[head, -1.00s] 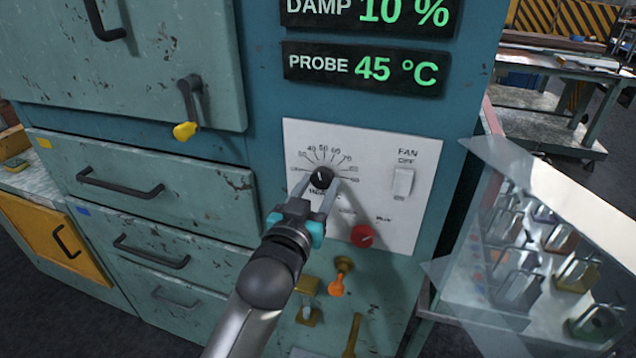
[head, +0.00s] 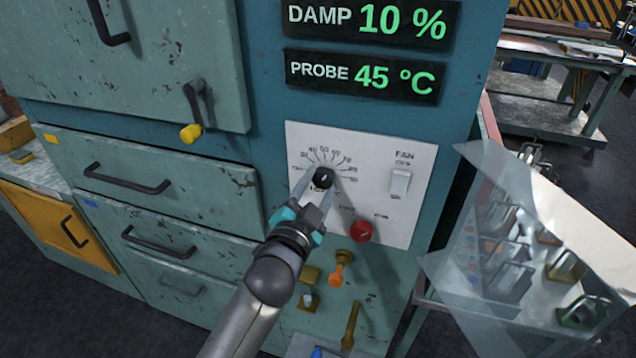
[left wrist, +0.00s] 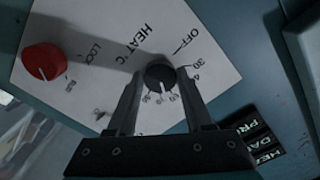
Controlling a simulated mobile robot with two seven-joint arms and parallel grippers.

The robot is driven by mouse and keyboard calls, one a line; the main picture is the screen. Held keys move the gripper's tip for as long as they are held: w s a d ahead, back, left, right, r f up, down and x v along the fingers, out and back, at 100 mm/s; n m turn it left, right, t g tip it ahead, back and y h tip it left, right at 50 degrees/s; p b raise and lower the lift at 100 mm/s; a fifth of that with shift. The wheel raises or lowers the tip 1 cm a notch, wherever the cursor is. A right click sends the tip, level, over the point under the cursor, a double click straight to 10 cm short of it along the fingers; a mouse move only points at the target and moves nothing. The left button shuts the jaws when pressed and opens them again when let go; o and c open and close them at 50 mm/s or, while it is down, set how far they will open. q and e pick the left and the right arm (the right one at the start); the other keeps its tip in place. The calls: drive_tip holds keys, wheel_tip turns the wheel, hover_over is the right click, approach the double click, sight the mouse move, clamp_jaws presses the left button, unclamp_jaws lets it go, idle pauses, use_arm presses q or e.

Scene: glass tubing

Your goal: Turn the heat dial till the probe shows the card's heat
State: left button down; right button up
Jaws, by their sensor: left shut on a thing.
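The black heat dial (head: 323,178) sits on a white panel with a printed number scale around it. Its pale pointer mark leans up and to the right in the head view. My left gripper (head: 319,184) is shut on the dial, a finger on each side. The left wrist view shows the dial (left wrist: 160,75) between the fingertips, beside the print HEAT °C. The probe display (head: 365,77) reads 45 °C in green. I see no card with a heat on it in these views.
A fan switch (head: 400,182) and a red knob (head: 361,231) are on the same panel. Orange (head: 337,275) and brass fittings stick out below. The damp display (head: 370,22) reads 10 %. A clear-sided case (head: 480,262) of padlock-like items stands at the right.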

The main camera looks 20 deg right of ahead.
use_arm(q)
drive_tip(key=shift+m, duration=0.3)
drive_tip(key=shift+c, duration=1.4)
unclamp_jaws()
drive_tip(key=shift+s, duration=0.1)
drive_tip(key=v, duration=1.5)
drive_tip(key=shift+b, duration=0.35)
drive_tip(key=shift+a, duration=0.15)
